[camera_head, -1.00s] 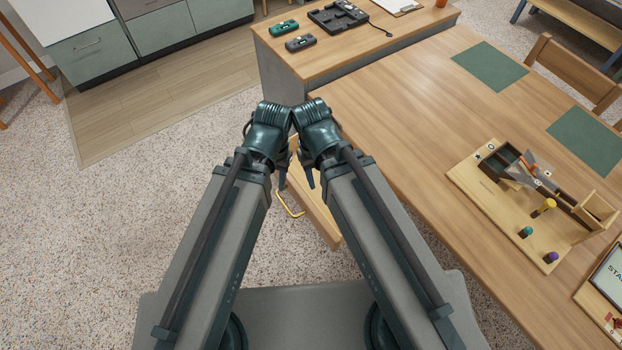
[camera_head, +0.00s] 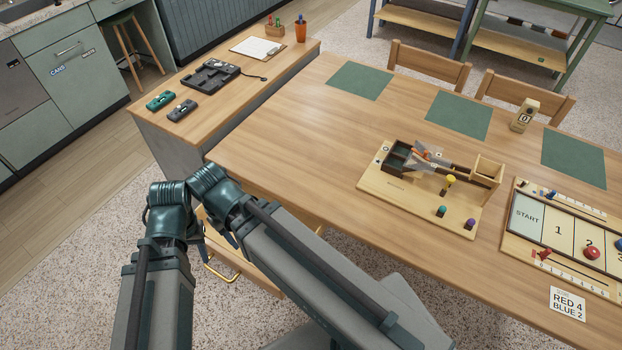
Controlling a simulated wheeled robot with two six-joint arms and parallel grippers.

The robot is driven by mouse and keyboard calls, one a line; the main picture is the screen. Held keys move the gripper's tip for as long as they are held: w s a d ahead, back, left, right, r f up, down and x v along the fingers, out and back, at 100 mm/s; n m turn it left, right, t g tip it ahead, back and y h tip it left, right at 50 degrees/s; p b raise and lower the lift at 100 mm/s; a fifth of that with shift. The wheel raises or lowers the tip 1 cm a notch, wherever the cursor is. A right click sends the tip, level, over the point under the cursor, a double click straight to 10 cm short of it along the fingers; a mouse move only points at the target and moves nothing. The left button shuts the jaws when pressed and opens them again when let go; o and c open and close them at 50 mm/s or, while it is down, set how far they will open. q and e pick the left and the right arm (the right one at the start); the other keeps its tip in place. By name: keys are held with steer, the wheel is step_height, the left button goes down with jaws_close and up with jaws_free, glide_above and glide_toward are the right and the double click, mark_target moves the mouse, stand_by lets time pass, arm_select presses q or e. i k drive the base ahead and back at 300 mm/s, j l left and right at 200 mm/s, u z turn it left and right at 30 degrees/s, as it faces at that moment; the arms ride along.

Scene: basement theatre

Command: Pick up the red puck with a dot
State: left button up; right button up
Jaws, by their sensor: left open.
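A red puck (camera_head: 592,252) lies on the game board (camera_head: 517,246) at the far right of the head view, near the square marked 2. Its top is too small to make out a dot. Part of a blue puck (camera_head: 619,244) shows at the picture's right edge. My left gripper (camera_head: 203,236) is open, low beside the table's left end and far from the puck. Its fingers are mostly hidden behind the wrists. My right arm (camera_head: 300,268) reaches in beside it, and its jaws are hidden.
The wooden table (camera_head: 300,140) fills the middle, its left part clear. A wooden launcher board (camera_head: 395,200) with colored pegs stands left of the game board. A card reading RED 4 BLUE 2 (camera_head: 567,303) lies in front.

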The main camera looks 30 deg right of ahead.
mark_target(592, 253)
steer(key=z, duration=3.2)
